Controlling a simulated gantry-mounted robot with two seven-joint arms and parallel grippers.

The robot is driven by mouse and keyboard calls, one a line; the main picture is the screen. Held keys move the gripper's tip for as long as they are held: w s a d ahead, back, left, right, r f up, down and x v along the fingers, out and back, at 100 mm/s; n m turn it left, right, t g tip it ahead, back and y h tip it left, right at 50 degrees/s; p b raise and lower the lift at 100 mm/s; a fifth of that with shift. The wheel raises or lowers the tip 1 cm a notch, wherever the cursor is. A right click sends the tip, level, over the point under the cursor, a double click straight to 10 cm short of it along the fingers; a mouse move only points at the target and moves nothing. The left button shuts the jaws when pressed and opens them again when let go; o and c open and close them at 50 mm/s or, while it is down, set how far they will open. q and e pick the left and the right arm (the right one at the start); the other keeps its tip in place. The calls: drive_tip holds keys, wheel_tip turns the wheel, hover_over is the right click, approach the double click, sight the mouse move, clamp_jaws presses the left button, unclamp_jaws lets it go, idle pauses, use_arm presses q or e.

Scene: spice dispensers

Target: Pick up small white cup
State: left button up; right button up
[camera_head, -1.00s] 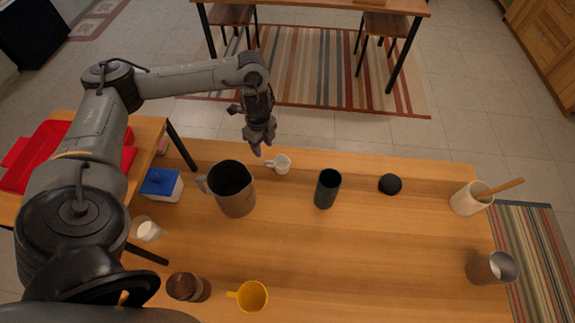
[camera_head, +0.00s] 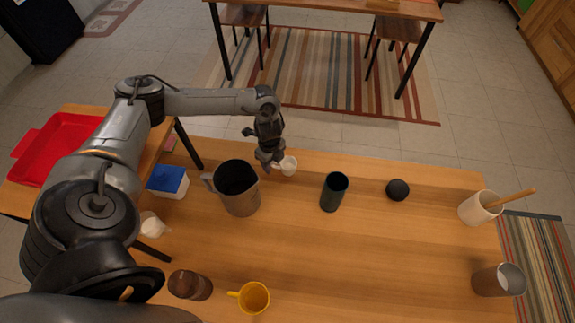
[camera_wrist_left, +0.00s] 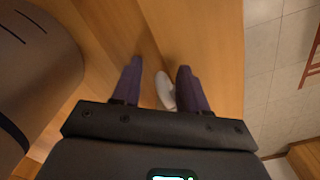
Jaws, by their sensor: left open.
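The small white cup (camera_head: 289,166) stands upright near the far edge of the wooden table, its handle side toward the left. My left gripper (camera_head: 268,164) points down at the cup's left side, over the handle. In the left wrist view the fingers (camera_wrist_left: 160,72) are apart, with a white part of the cup (camera_wrist_left: 165,91) between them, closer to the right finger. That finger seems to hide the rest of the cup. I cannot tell whether a finger touches it. My right gripper is not in view.
A dark grey pitcher (camera_head: 238,190) stands close left of the gripper; a dark tumbler (camera_head: 334,193) and a black ball-like object (camera_head: 397,190) stand to the right. A yellow mug (camera_head: 254,298) is near the front. The table's middle right is clear.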

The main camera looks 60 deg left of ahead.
use_arm(q)
drive_tip(key=shift+f, duration=0.25)
drive_tip(key=shift+c, duration=0.2)
clamp_jaws()
drive_tip(key=shift+r, duration=0.1)
